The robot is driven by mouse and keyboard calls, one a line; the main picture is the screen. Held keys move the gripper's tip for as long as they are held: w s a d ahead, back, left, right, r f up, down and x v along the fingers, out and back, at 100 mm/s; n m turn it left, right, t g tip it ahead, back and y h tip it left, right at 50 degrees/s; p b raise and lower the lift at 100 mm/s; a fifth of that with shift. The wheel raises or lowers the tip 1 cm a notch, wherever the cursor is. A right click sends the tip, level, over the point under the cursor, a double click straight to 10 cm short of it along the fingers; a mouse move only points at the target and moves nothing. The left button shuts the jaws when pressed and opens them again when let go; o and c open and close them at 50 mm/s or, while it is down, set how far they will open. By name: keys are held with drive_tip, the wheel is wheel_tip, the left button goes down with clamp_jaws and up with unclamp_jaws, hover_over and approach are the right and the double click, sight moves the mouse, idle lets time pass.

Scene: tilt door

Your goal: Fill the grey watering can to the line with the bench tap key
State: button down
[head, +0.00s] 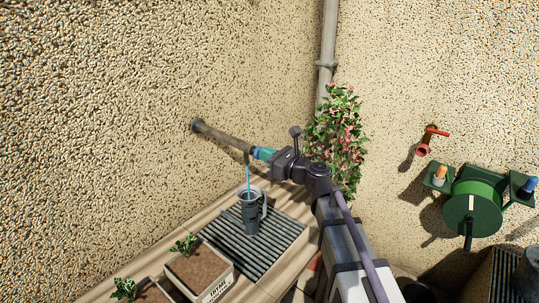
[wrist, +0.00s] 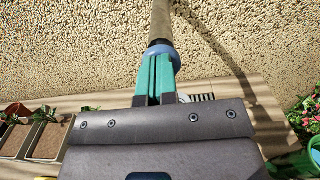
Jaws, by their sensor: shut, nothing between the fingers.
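The grey watering can (head: 251,216) stands upright on a slatted grate on the bench in the head view. A thin blue stream of water (head: 248,178) falls into its top from the bench tap (head: 225,137), a pipe that juts from the wall. My gripper (head: 263,154) is at the tap's outer end, its teal fingers closed together. In the wrist view the shut fingers (wrist: 157,70) point at a blue collar (wrist: 161,49) on the pipe's end; I cannot tell whether they touch it. The tap key is not clearly visible. The can's fill line and water level cannot be made out.
The slatted grate (head: 276,243) is around the can. Planters with soil (head: 200,272) stand at the front left of the bench. A flowering bush (head: 338,135) is behind my arm. A red tap (head: 431,136) and a green hose reel (head: 471,208) are on the right wall.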

drive_tip(key=shift+w+a, duration=0.15)
drive_tip(key=shift+a, duration=0.05)
idle(0.6)
drive_tip(key=v, duration=1.4)
drive_tip(key=shift+s, duration=0.2)
drive_tip(key=shift+d+r, duration=0.1)
drive_tip(key=shift+d, duration=0.05)
drive_tip(key=s+d+f+n+g+h, duration=0.1)
drive_tip(key=s+f+n+g+h, duration=0.55)
drive_tip(key=f+n, duration=0.85)
drive_tip(key=s+d+f+n+g+h+b, duration=0.1)
drive_tip(key=s+d+f+n+g+h, duration=0.3)
drive_tip(key=s+d+n+h, duration=0.3)
drive_tip(key=d+n+h, duration=0.1)
drive_tip(key=n, duration=0.2)
drive_tip(key=shift+s+d+f+b, duration=0.15)
drive_tip(key=shift+s+f+b, duration=0.05)
drive_tip(key=shift+b, duration=0.1)
